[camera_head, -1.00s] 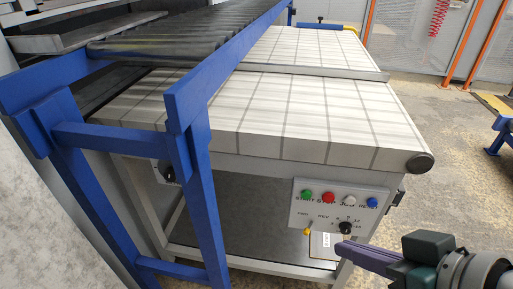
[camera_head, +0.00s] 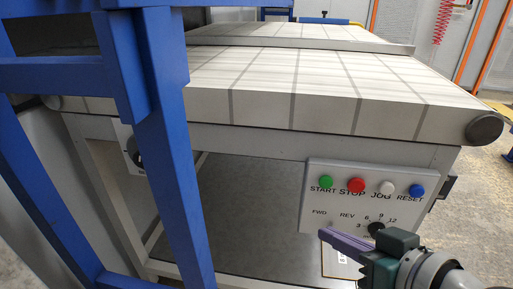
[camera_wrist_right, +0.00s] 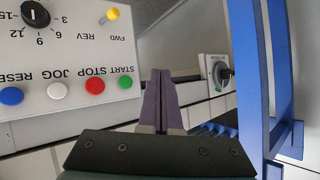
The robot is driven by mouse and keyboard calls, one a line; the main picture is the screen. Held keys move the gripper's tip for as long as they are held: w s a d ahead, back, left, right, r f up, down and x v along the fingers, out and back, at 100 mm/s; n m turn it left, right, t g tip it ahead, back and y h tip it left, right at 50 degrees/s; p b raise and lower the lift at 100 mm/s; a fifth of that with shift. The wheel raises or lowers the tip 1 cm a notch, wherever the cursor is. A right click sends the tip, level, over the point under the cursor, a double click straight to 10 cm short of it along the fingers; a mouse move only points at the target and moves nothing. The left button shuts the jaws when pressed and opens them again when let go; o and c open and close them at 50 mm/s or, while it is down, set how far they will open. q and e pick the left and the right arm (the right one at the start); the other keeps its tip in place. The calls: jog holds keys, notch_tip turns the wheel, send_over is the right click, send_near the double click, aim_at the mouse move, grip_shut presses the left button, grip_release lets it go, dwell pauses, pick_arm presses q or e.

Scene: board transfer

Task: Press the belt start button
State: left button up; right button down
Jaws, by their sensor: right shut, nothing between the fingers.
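The green START button (camera_head: 326,182) is at the left end of the button row on the white control panel (camera_head: 312,226), on the front of the belt table. My right gripper (camera_head: 324,233) is shut and empty. In the head view its purple fingertips are below the START button, over the panel's lower left part, and hide the FWD/REV switch there. In the right wrist view, which shows the panel upside down, the green button (camera_wrist_right: 125,82) lies left of the shut fingers (camera_wrist_right: 160,75), apart from them in the picture. My left gripper is not in view.
The red STOP (camera_head: 356,185), white JOG (camera_head: 386,188) and blue RESET (camera_head: 417,190) buttons sit right of START. A black speed knob (camera_head: 376,229) is below them. A blue frame (camera_head: 165,150) stands at left. The belt (camera_head: 270,85) is bare.

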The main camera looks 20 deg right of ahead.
aim_at(326, 181)
jog(key=w+d+b, duration=0.3)
jog(key=w+d, duration=0.1)
jog(key=w, duration=0.3)
jog(key=shift+w+d+b, duration=0.25)
jog(key=shift+b, duration=0.15)
jog(key=shift+w+d, duration=0.1)
jog(key=shift+w, duration=0.05)
dwell(1.9)
jog(key=shift+w+d, duration=0.15)
jog(key=shift+w, duration=0.1)
jog(key=shift+w+d+b, duration=0.25)
jog(key=shift+w+b, duration=0.05)
jog(key=shift+w, duration=0.05)
dwell(0.8)
jog(key=shift+s+a+p, duration=0.5)
jog(key=shift+s+p, duration=0.1)
jog(key=shift+s, duration=0.15)
